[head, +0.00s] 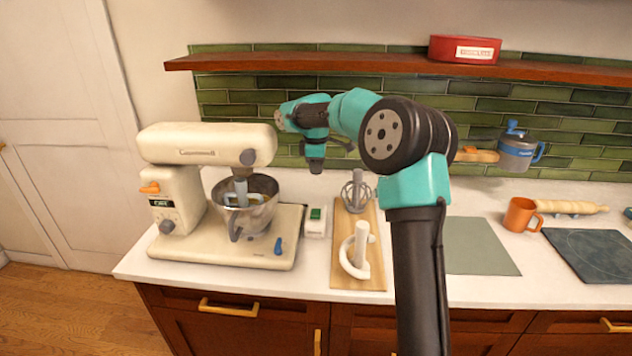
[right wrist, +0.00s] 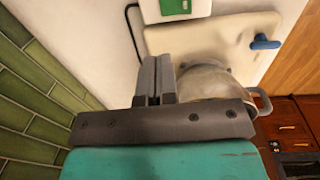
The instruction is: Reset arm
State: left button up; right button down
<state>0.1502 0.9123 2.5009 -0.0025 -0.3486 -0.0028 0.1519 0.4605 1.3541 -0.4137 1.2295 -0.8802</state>
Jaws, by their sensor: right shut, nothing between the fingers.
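My right arm, teal and black, rises from the bottom of the head view and bends left over the counter. My right gripper (head: 316,165) is in the air to the right of the stand mixer's head, near the tiled wall. In the right wrist view its two grey fingers (right wrist: 154,75) are shut together with nothing between them. The mixer's metal bowl (right wrist: 205,82) shows partly behind them. My left gripper is in neither view.
A cream stand mixer (head: 180,190) stands on the left, its bowl (head: 262,215) under the head. A green-topped switch box (head: 315,221) and a wooden board (head: 345,275) with mixer attachments lie to its right. An orange mug (head: 521,215) stands farther right. A shelf (head: 340,63) runs above.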

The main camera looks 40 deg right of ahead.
jog(key=shift+r, duration=0.35)
